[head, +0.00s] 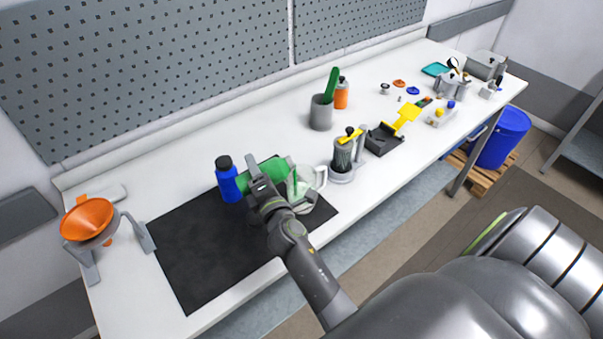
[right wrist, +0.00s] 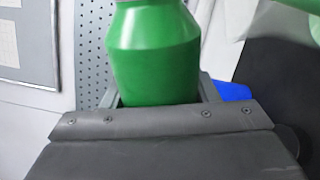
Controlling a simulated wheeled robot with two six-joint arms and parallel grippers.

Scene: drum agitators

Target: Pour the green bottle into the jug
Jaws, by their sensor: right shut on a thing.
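The green bottle (head: 262,170) is tipped over on its side, its right end near the jug. My right gripper (head: 259,181) is shut around it; the bottle's green body also fills the middle of the right wrist view (right wrist: 153,55). The pale jug (head: 303,192) stands on the right end of the dark mat, its handle to the right. A narrow green strip shows at the jug's mouth; I cannot tell whether it is liquid or part of the bottle. My gripper hides part of the jug's left side. My left gripper is not in view.
A blue bottle (head: 228,180) with a black cap stands just left of the green bottle. The black mat (head: 200,250) is clear on its left. A grey canister (head: 343,155) stands right of the jug; a grey cup (head: 321,113) stands behind.

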